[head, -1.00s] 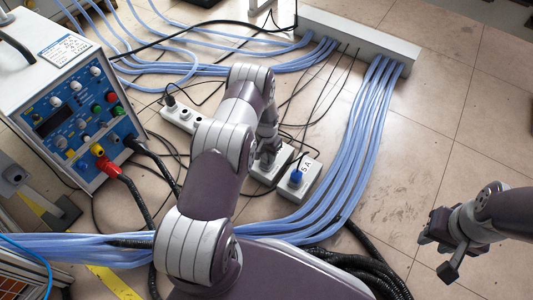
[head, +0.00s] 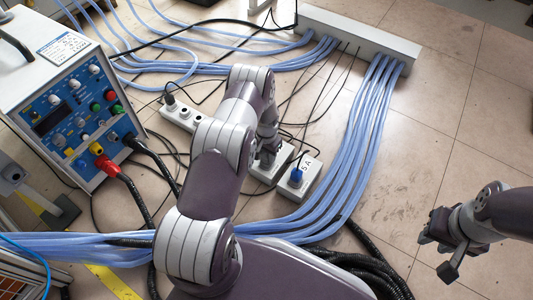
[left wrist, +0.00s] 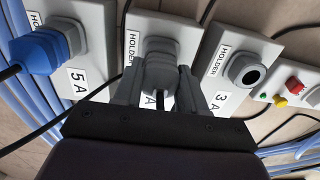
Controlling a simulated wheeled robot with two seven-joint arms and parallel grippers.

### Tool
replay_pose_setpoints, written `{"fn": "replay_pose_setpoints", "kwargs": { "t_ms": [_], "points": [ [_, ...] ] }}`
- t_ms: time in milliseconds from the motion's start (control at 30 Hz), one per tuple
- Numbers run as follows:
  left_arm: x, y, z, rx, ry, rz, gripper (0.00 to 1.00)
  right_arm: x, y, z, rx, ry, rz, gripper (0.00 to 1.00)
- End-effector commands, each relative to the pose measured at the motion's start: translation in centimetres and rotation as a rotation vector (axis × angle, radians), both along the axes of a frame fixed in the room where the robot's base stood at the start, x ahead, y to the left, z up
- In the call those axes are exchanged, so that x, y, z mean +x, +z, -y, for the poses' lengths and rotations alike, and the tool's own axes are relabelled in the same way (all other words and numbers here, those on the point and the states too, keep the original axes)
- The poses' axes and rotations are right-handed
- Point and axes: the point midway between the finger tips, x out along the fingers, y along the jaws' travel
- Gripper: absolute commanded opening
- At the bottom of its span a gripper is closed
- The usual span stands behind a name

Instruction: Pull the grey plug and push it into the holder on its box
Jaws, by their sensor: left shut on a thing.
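The grey plug (left wrist: 160,76) is between the two fingers of my left gripper (left wrist: 158,88) in the left wrist view. My gripper is shut on it. The plug is in line with the grey holder (left wrist: 155,45) on the middle white box (left wrist: 188,32). I cannot tell how deep it sits, as the plug covers the opening. In the head view my left gripper (head: 267,158) is over that box (head: 283,156), and its fingers and the plug are mostly hidden. My right gripper (head: 440,245) is empty over bare floor at the right, its fingers apart.
A blue plug (left wrist: 42,51) sits on the 5 A box (left wrist: 95,15). The 3 A box (left wrist: 262,45) has an empty round holder (left wrist: 246,70). Blue cables (head: 362,130) run close to the right of the boxes. A blue-fronted instrument (head: 70,115) stands at the left.

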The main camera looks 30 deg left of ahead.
Motion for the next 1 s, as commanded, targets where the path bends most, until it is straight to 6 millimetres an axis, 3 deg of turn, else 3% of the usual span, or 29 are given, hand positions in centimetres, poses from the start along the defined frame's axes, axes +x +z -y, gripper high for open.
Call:
{"fn": "replay_pose_setpoints", "kwargs": {
  "t_ms": [200,233,300,633,1000],
  "points": [
    [0.0,-0.4,0.0,0.000,0.000,0.000,0.00,0.0,-0.3,0.0,0.000,0.000,0.000,0.34],
    [0.0,-0.3,0.0,0.000,0.000,0.000,0.47,0.0,-0.3,0.0,0.000,0.000,0.000,0.34],
    [0.0,-0.3,0.0,0.000,0.000,0.000,0.70,0.0,-0.2,0.0,0.000,0.000,0.000,0.34],
    [0.0,0.3,0.0,0.000,0.000,0.001,0.70,0.0,0.2,0.0,0.000,0.000,0.000,0.34],
    [0.1,9.8,0.0,0.001,0.000,0.002,0.70,0.0,6.4,0.0,0.000,0.000,0.000,0.34]
  ]
}}
